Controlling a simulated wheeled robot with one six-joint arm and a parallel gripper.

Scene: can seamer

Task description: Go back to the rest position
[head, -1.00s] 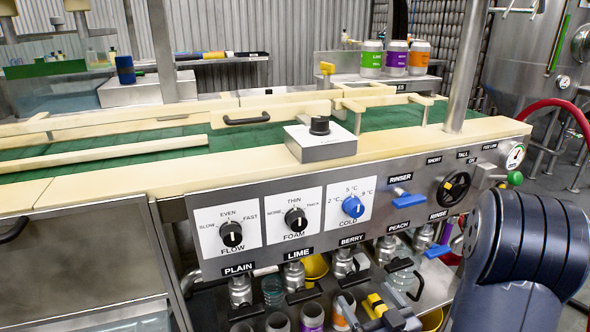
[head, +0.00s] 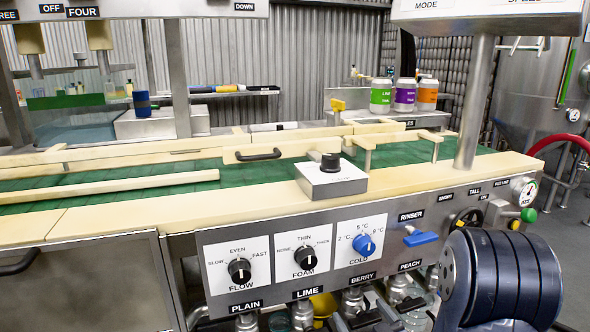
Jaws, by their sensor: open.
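My arm's dark, rounded link (head: 503,275) fills the lower right of the head view. My gripper (head: 362,317) shows only in part at the bottom edge, in front of the taps. Two grey finger parts stand apart there, with nothing clearly between them. The rest of the gripper is below the picture.
The machine's front panel (head: 385,285) has FLOW, FOAM and COLD knobs and a blue rinser lever (head: 420,238). A grey box with a black knob (head: 331,178) sits on the cream ledge. A red hose (head: 565,143) curves at right.

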